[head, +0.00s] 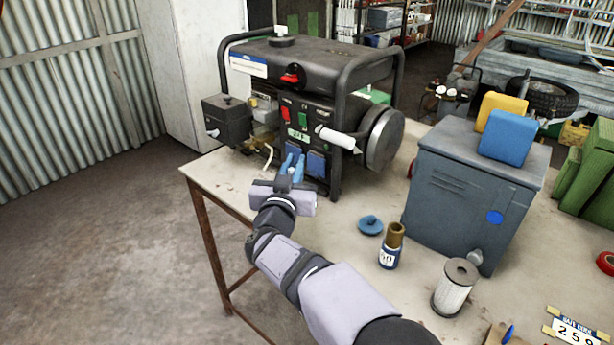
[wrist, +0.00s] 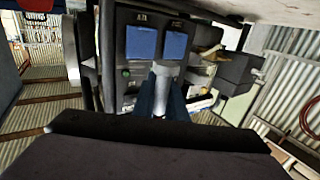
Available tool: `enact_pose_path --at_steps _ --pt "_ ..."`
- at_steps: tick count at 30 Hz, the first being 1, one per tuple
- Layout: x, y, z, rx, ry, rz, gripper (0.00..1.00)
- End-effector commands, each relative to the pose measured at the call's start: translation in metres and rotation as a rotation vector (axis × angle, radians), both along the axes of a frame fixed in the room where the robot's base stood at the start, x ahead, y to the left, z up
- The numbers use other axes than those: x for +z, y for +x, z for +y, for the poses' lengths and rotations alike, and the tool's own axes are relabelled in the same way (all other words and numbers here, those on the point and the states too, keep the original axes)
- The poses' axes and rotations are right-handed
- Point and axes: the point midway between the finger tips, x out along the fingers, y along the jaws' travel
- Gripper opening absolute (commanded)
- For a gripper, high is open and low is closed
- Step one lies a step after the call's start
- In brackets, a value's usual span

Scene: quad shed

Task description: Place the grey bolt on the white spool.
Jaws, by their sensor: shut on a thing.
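My gripper (head: 292,166), with blue fingers, is in front of the generator's lower panel, above the table's left edge. It is shut on a small grey piece that appears to be the grey bolt (wrist: 161,76), mostly hidden between the fingers. The wrist view also shows my gripper (wrist: 161,92) from behind, with the generator panel beyond it. The white spool (head: 454,291) stands upright on the table at the front right, well apart from my gripper. It has a grey top with a dark hole, and nothing rests on it.
The generator (head: 318,60) stands close behind my gripper. On the table (head: 345,285) are a blue lid (head: 370,225), a brown-capped blue bottle (head: 391,248) and a blue-grey metal box (head: 460,190). The bottle stands left of the spool, the box behind it.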

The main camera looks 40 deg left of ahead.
Motion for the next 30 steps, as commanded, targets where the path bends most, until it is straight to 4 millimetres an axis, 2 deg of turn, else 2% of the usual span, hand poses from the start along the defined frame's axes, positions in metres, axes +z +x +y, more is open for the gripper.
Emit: enact_pose_path --at_steps 5,8,13,17,22,30 --pt "0.002 0.001 -0.002 -0.005 0.001 0.0 0.0" --pt "0.006 0.005 -0.01 -0.025 0.001 0.001 0.0" --pt "0.019 0.019 -0.045 -0.11 0.001 0.0 0.0" --pt "0.034 0.034 -0.092 -0.221 0.001 0.0 0.0" --pt "0.053 0.048 -0.167 -0.394 0.0 0.0 0.0" --pt "0.079 0.05 -0.279 -0.641 0.0 -0.001 0.0"
